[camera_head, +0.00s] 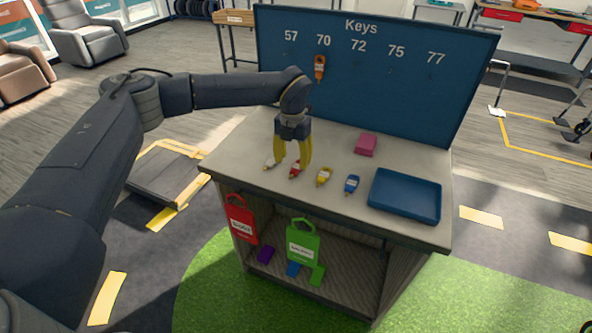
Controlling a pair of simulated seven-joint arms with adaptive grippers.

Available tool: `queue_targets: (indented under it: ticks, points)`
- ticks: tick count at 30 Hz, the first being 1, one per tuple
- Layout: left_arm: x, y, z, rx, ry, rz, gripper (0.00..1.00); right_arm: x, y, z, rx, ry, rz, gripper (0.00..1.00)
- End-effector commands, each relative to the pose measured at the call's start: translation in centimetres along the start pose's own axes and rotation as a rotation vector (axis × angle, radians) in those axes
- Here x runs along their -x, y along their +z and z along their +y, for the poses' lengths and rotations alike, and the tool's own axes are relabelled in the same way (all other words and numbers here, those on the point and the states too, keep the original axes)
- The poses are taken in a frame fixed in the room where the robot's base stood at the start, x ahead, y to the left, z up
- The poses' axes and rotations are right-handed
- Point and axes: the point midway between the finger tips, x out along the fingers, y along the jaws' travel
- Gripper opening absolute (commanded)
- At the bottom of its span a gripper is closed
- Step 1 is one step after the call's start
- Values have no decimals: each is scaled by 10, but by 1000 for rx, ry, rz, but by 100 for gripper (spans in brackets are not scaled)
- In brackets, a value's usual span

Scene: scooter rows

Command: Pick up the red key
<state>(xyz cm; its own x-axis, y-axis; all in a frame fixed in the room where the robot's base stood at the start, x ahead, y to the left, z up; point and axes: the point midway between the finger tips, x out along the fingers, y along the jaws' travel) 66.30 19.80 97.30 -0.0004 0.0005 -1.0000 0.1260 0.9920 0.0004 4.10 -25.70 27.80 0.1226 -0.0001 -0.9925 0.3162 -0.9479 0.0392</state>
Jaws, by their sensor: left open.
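The red key (295,170) lies on the grey tabletop, in a row with a white key (270,163) to its left and a yellow key (324,176) and a blue key (352,184) to its right. My left gripper (292,165) points down over the row with its yellow fingers apart. The red key shows near the right fingertip, and the white key is near the left fingertip. I cannot tell whether the fingers touch either key. My right gripper is not in view.
A blue board (370,85) marked "Keys" stands at the table's back, with an orange key (319,68) hanging under 70. A blue tray (405,195) and a pink block (366,145) are on the right. Red (241,220) and green (303,241) tags hang at the front.

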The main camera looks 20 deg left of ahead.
Motion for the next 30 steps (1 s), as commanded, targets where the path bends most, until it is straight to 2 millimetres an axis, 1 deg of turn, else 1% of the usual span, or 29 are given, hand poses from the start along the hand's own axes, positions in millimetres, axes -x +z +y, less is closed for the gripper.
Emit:
queue_targets:
  ticks: [5, 7, 15, 18, 25, 26, 30]
  points:
    - [-5, 0, 0, 0, 0, 0, 51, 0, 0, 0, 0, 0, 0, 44]
    - [-11, -1, 0, -1, 0, 1, 51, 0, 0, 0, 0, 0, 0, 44]
    - [-43, -4, -1, 0, -1, 1, 51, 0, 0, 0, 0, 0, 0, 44]
    - [-51, -4, -1, 0, -1, 0, 51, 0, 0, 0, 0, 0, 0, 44]
    - [-53, -3, -1, 0, 0, -1, 51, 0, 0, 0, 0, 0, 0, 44]
    - [-53, -3, -1, 0, 0, -1, 53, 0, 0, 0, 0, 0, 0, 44]
    - [-53, -3, -1, 0, 0, -1, 37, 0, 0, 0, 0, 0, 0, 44]
